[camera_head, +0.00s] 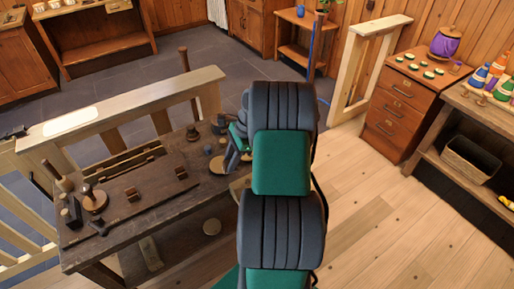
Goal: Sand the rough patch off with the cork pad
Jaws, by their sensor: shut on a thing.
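A pale wooden rail (150,97) runs along the back of the workbench. A lighter, whitish patch (72,120) lies on its top near the left end; its texture is too small to tell. My gripper (231,160) is at the bench's right end, low and far to the right of that patch. My green and dark grey arm hides most of it. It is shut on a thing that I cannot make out. A tan round piece (217,165) shows just left of it; I cannot tell whether this is the cork pad or whether they touch.
The dark workbench (150,205) holds turned wooden pieces, a long bar and a disc with a knob (94,200). A tall post (187,80) rises by the rail. Floor between is clear.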

